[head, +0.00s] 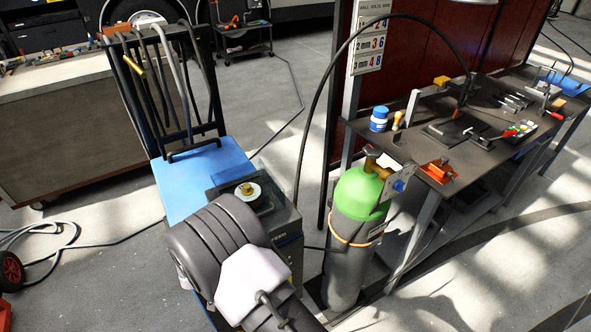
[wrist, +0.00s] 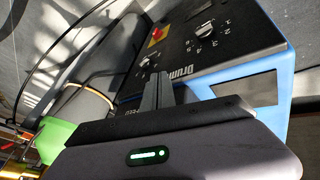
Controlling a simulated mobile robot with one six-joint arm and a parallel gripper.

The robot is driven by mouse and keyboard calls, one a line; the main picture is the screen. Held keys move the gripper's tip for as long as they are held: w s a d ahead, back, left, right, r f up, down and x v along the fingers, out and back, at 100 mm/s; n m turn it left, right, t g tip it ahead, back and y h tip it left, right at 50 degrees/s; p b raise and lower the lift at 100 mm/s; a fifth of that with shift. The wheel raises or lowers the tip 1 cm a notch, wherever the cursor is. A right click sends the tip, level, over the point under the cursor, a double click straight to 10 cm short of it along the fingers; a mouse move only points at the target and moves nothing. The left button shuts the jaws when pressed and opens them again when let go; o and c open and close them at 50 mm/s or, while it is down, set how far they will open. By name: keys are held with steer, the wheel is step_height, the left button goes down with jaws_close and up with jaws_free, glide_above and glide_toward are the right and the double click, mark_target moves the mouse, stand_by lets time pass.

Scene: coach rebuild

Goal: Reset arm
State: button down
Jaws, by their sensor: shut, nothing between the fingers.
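My gripper (wrist: 158,92) shows in the wrist view with its two dark fingers together and nothing between them. It is in front of the black control panel (wrist: 190,48) of a blue-framed machine, which has knobs and a red-and-yellow switch. I cannot tell whether the fingertips touch the panel. In the head view my dark arm with a pale cover fills the lower middle, and the gripper is hidden behind it. The same machine (head: 290,255) shows there beyond my arm, with a white disc and brass piece (head: 248,190) on top.
A green-topped gas cylinder (head: 350,235) stands close to the right of the machine. A black hose (head: 325,85) arches above it. A metal workbench (head: 470,125) with tools stands at right. Cables lie on the floor at left.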

steer(key=w+d+r+m, duration=0.1)
steer(key=d+r, duration=0.4)
steer(key=r, duration=0.3)
steer(key=w+d+r+m, duration=0.1)
steer(key=d+r, duration=0.3)
steer(key=r, duration=0.4)
steer(key=s+d+r+m+g+y, duration=0.1)
steer(key=s+d+r, duration=0.2)
steer(key=d+r, duration=0.3)
steer(key=s+d+r+m, duration=0.1)
steer(key=s+d+r, duration=0.2)
steer(key=d+r, duration=0.35)
steer(key=s+d+r+m+t+y, duration=0.1)
steer(key=s+d+r+y, duration=0.1)
steer(key=s+r, duration=0.3)
steer(key=s+d+r+y, duration=0.1)
steer(key=s+r, duration=0.4)
steer(key=s, duration=0.8)
steer(key=shift+d+m+t+y, duration=0.4)
steer(key=shift+d, duration=0.1)
steer(key=shift+r, duration=0.1)
